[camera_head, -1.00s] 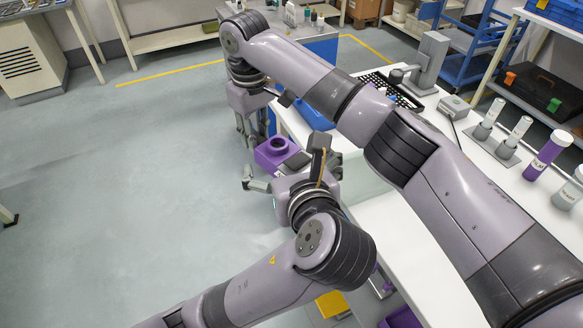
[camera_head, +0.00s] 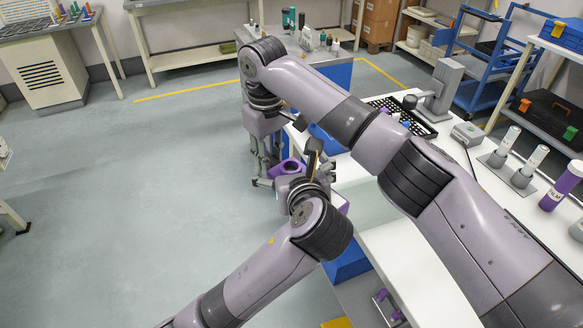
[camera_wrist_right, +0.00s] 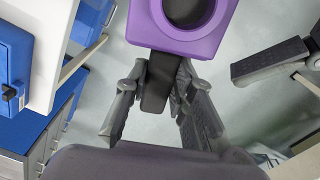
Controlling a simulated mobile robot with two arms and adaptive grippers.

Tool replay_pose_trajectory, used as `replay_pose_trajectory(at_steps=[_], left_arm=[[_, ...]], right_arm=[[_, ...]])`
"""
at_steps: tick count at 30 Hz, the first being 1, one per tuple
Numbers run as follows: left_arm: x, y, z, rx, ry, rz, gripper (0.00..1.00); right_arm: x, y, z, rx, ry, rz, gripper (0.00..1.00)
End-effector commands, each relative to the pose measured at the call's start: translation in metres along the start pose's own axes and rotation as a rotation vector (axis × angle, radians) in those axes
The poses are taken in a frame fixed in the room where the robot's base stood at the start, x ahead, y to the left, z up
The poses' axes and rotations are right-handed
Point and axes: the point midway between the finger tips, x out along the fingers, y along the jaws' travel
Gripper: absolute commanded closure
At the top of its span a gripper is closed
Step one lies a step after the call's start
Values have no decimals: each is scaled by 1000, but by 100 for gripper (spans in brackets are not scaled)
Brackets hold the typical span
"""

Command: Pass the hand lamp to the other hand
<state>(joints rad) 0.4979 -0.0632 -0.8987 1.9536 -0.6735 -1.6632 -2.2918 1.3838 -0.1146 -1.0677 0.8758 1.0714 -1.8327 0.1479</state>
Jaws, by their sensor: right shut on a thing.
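The hand lamp is a purple box with a dark round opening and a black handle. In the head view the lamp (camera_head: 289,167) is partly hidden between my two arms; in the right wrist view its purple head (camera_wrist_right: 208,42) is at the top. My right gripper (camera_head: 268,168) is shut on the black handle (camera_wrist_right: 157,82), with fingers on both sides of it. My left gripper (camera_head: 280,178) is close beside the lamp, with its fingers apart. In the right wrist view a dark finger of it (camera_wrist_right: 270,62) shows to the right of the lamp, not touching it.
A blue cabinet (camera_head: 335,80) stands behind my right gripper. The floor (camera_head: 130,200) to the left is clear.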

Motion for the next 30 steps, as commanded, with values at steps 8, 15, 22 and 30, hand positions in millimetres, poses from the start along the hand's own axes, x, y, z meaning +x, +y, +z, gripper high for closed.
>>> replay_pose_trajectory(at_steps=[8, 15, 22, 30], left_arm=[[0, 0, 0, 0, 0, 0, 22], [0, 1, 0, 1, 0, 2, 38], [0, 1, 0, 2, 1, 3, 53], [0, 1, 0, 3, 0, 2, 69]], right_arm=[[0, 0, 0, 0, 0, 0, 100], [0, 1, 0, 0, -1, 2, 100], [-1, 1, 1, -2, -2, 2, 100], [-1, 0, 1, -4, -2, 1, 72]])
